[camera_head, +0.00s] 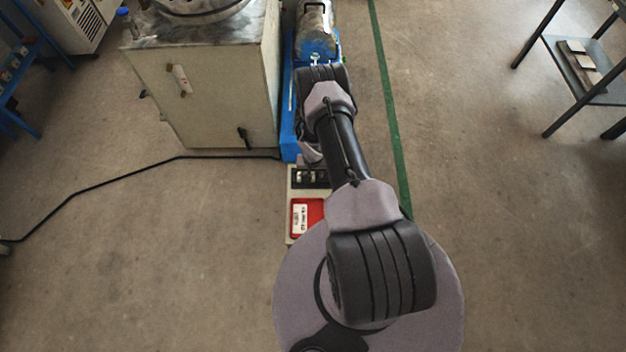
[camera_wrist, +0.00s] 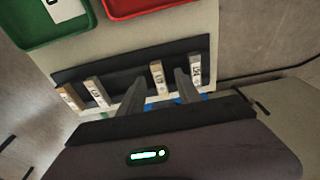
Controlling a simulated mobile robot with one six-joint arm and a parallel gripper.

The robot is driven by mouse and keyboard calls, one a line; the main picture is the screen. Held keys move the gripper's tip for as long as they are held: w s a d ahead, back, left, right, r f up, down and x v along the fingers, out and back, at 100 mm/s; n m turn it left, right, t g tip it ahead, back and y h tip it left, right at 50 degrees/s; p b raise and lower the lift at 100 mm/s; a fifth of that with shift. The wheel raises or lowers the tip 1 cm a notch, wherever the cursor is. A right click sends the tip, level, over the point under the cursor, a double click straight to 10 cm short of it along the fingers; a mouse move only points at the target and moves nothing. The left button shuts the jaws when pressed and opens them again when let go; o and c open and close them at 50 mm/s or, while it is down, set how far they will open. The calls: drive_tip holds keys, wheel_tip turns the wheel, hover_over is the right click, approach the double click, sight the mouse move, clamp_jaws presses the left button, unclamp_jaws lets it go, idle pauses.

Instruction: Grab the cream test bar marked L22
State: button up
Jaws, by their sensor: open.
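In the wrist view several small labelled test bars stand in a dark rack (camera_wrist: 128,70). Another pale bar (camera_wrist: 195,72) is just right of the right finger. A second pale bar (camera_wrist: 98,92) and a browner bar (camera_wrist: 70,97) are to the left. The labels are too small to read surely, so I cannot tell which is L22. The lower ends of the bars are partly hidden. In the head view the rack (camera_head: 311,177) shows small beside my arm, and my gripper is mostly hidden.
A red tray (camera_head: 306,217) lies next to the rack, with a green tray (camera_wrist: 45,22) beside it in the wrist view. A pale cabinet (camera_head: 205,95) stands at the left, with a black cable (camera_head: 120,178) on the floor.

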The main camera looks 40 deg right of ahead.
drive_tip(key=shift+r, duration=0.1)
drive_tip(key=shift+c, duration=0.2)
clamp_jaws()
